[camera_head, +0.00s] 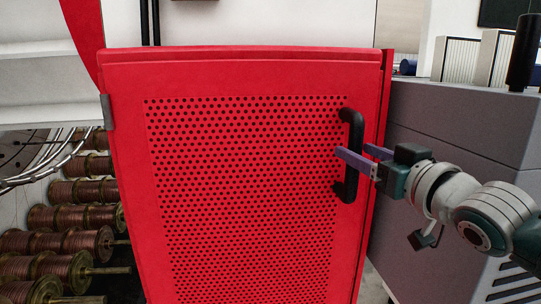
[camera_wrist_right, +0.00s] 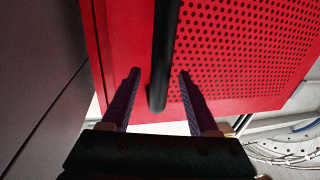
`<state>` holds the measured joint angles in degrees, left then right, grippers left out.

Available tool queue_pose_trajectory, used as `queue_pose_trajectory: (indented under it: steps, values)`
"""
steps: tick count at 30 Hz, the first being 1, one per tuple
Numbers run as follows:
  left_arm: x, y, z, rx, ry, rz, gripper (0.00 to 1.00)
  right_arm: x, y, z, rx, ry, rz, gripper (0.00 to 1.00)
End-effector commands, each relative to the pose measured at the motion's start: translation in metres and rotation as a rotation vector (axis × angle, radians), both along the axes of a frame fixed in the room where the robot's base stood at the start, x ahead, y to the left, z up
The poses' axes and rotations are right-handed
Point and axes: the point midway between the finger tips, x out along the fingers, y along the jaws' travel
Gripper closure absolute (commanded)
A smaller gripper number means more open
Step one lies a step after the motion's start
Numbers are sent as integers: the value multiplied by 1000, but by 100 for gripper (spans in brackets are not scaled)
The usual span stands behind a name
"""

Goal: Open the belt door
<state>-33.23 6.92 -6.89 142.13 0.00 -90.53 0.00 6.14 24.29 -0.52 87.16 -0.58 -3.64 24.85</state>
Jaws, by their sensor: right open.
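The red belt door (camera_head: 240,180) with its perforated panel stands in front of me and looks closed, with a hinge at its upper left. Its black vertical handle (camera_head: 353,155) is on the right side of the door. My right gripper (camera_head: 352,153) is open at the handle. In the right wrist view the handle (camera_wrist_right: 163,60) runs between the two purple fingers (camera_wrist_right: 158,78), with a gap on each side. The door (camera_wrist_right: 235,50) fills the area behind them. My left gripper is not in view.
A grey cabinet (camera_head: 455,130) stands right of the door, close to my right arm. Several copper wire spools (camera_head: 75,217) on rods and loose cables (camera_head: 45,165) are at the left. A white surface is above the door.

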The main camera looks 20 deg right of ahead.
Motion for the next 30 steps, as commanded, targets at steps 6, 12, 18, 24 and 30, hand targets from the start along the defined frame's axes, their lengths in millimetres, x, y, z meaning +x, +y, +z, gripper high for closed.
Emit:
queue_pose_trajectory:
  steps: [6, 12, 18, 24, 30]
  values:
    - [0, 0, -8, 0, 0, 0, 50, 18, -1, -1, 0, 0, 0, 39]
    - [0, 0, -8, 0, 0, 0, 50, 20, -1, 0, 0, 2, 1, 39]
    - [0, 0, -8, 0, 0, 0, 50, 20, -1, 0, 0, 1, 1, 48]
    - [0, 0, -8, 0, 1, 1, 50, 20, -1, 0, 0, 1, 1, 71]
    - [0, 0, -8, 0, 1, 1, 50, 20, 0, 0, 0, 1, 1, 93]
